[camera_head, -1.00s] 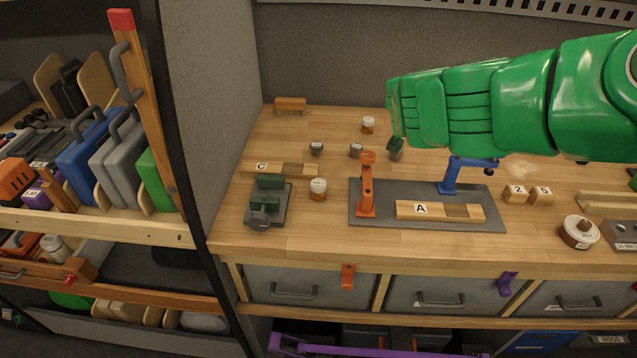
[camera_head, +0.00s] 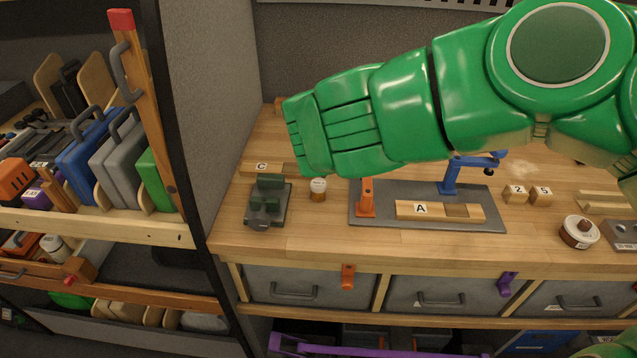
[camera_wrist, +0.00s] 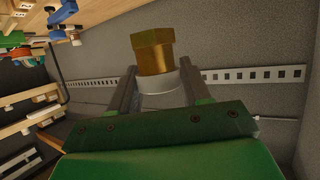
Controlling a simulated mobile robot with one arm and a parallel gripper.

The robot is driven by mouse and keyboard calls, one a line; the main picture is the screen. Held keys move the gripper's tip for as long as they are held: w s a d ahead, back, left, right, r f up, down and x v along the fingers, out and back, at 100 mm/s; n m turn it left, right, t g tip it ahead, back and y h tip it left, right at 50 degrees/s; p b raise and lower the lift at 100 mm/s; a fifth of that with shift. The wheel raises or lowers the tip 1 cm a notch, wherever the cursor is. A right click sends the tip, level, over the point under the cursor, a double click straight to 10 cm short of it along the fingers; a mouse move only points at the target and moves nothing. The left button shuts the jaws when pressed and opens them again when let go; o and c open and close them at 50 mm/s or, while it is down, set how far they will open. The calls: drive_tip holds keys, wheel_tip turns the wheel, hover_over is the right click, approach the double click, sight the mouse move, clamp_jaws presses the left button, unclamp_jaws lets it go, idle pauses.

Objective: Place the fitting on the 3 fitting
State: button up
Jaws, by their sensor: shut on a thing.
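In the wrist view my gripper (camera_wrist: 154,88) is shut on a fitting with a brass hex top (camera_wrist: 153,52) and a pale grey round lower part (camera_wrist: 160,90). The fingers lie on either side of the pale part, and the brass end sticks out beyond them. In the head view my green arm hides the fingers and the fitting. No label reading 3 can be made out in either view, so I cannot tell where the 3 fitting is.
A green vise (camera_head: 267,204) and a small jar (camera_head: 318,190) stand at the bench's left. A grey mat (camera_head: 390,216) carries an orange clamp (camera_head: 366,202), a blue clamp (camera_head: 449,178) and board A (camera_head: 435,210).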

drive_tip(key=s+a, duration=0.4)
drive_tip(key=s, duration=0.2)
drive_tip(key=m+h, duration=0.1)
hover_over(319, 182)
drive_tip(key=shift+g, duration=0.4)
drive_tip(key=shift+f, duration=7.15)
drive_tip(key=shift+d+f, duration=0.1)
drive_tip(key=shift+f, duration=1.35)
drive_tip(key=shift+f, duration=0.15)
drive_tip(key=o, duration=1.1)
